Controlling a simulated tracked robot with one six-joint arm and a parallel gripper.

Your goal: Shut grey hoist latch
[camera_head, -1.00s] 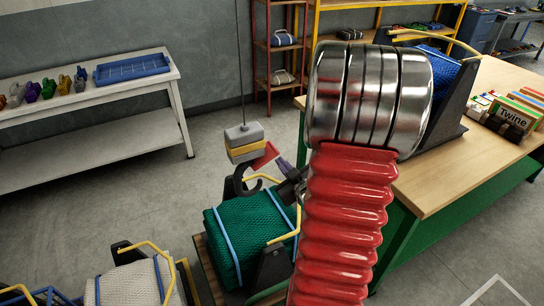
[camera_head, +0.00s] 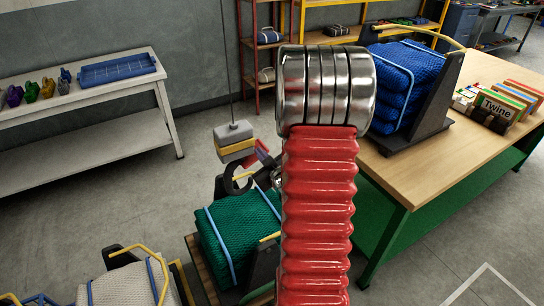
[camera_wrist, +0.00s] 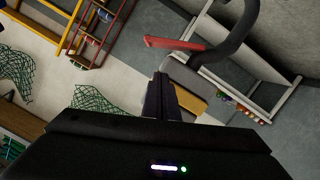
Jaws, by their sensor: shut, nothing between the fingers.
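The hoist (camera_head: 235,140) hangs on a thin cable, a grey and yellow block with a dark hook (camera_head: 238,184) below. A red latch (camera_head: 262,148) sticks out to the right of the block. In the wrist view the hook (camera_wrist: 236,42) curves at upper right, and the red latch (camera_wrist: 172,43) points left from it. My gripper (camera_wrist: 160,78) is shut and empty; its dark fingertips are just below the latch in that picture, beside the grey block (camera_wrist: 192,72). I cannot tell whether they touch. In the head view my red arm hides most of the gripper.
A green net bundle (camera_head: 238,232) in a dark cradle lies below the hoist. A wooden-topped bench (camera_head: 425,180) with a blue net bundle (camera_head: 405,75) stands right. A white table (camera_head: 75,113) stands left. Floor between that table and the hoist is clear.

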